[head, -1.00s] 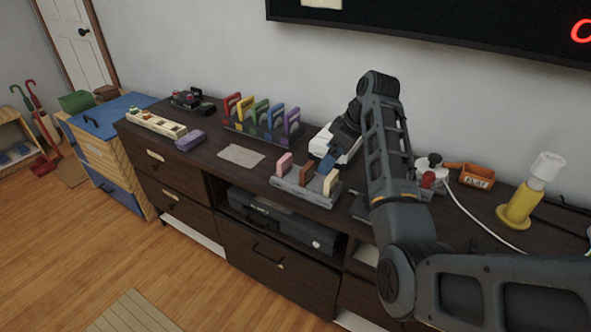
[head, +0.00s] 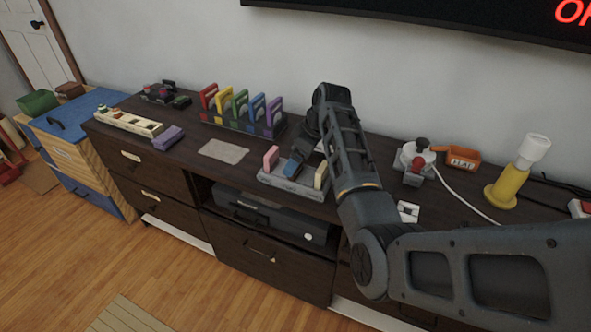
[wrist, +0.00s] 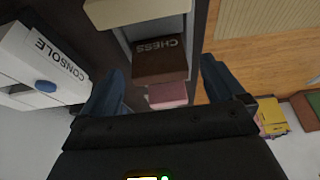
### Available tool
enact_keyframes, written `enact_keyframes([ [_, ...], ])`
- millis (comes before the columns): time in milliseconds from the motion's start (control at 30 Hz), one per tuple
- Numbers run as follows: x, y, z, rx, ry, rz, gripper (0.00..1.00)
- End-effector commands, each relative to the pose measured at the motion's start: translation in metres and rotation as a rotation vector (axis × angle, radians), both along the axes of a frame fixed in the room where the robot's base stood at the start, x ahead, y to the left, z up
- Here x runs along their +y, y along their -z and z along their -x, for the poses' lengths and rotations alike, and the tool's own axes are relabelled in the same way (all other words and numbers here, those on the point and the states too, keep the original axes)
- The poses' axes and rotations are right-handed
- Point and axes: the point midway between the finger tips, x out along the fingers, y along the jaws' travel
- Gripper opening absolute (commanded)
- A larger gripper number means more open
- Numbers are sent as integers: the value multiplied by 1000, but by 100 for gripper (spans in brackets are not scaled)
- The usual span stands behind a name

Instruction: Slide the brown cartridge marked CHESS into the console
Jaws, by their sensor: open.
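The brown cartridge marked CHESS (wrist: 160,62) stands in the grey rack (head: 282,186), between a pink cartridge (head: 271,158) and a cream cartridge (head: 320,176). The pink cartridge (wrist: 168,95) and cream cartridge (wrist: 135,10) also show in the wrist view. My gripper (head: 296,163) is open just above the rack, and its blue fingers stand on either side of the brown cartridge in the wrist view. The gripper hides the brown cartridge in the head view. The white console (wrist: 35,62), with a blue button, is left of the fingers in the wrist view. My arm mostly covers it in the head view.
A stand of several coloured cartridges (head: 240,112) is behind the rack to the left. A grey mat (head: 223,150) lies left of the rack. A joystick (head: 414,158), an orange tray (head: 461,158) and a yellow lamp (head: 507,185) stand right of my arm.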

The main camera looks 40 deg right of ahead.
Motion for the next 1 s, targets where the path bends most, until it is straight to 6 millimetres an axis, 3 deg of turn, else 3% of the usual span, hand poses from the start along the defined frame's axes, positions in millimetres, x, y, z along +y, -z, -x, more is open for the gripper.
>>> enact_keyframes([
  [300,1,6,-2,0,0,0,96],
  [900,1,6,-2,0,0,1,38],
  [1000,1,6,-2,0,0,1,36],
])
